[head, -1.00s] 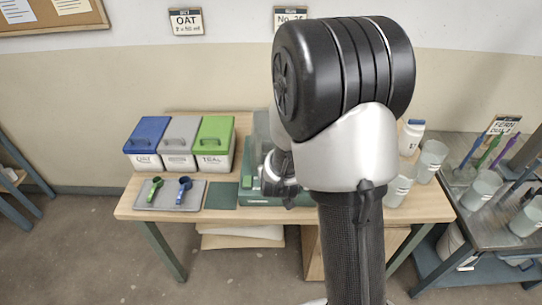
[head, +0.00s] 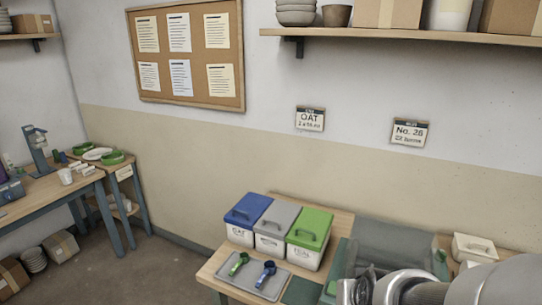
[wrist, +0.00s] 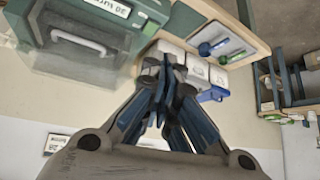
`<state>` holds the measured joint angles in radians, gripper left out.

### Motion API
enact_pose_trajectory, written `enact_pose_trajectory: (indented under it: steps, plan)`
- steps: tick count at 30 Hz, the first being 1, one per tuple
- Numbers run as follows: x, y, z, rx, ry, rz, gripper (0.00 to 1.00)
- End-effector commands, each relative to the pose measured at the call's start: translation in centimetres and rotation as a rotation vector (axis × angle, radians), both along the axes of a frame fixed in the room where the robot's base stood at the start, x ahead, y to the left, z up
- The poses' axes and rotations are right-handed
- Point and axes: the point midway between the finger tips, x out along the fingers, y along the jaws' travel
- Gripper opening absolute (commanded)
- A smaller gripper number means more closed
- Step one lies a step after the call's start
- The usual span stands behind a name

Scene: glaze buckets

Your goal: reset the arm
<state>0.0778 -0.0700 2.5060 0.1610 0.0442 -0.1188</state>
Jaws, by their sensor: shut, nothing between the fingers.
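My gripper (wrist: 168,85) shows in the wrist view with its dark blue fingers together and nothing between them. It is clear of the bench things, which appear beyond it, upside down. Part of my arm (head: 430,288) fills the lower right corner of the head view, in front of the bench. The fingers cannot be made out clearly in the head view.
Blue (head: 249,209), grey (head: 277,218) and green (head: 310,228) lidded bins stand on the bench. A tray (head: 228,278) before them holds green and blue scoops. A shelf (head: 420,38) hangs above.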

Motion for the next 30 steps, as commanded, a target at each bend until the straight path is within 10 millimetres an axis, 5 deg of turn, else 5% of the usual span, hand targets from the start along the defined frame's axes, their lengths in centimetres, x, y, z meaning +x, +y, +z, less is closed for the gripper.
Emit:
enact_pose_trajectory:
  steps: [6,15,30]
  plan:
    - [-8.2,2.6,5.6,0.013,0.103,0.081,0.00]
    - [-17.9,3.0,8.3,-0.014,0.231,0.109,0.00]
    - [-19.4,2.9,8.4,-0.020,0.255,0.107,0.00]
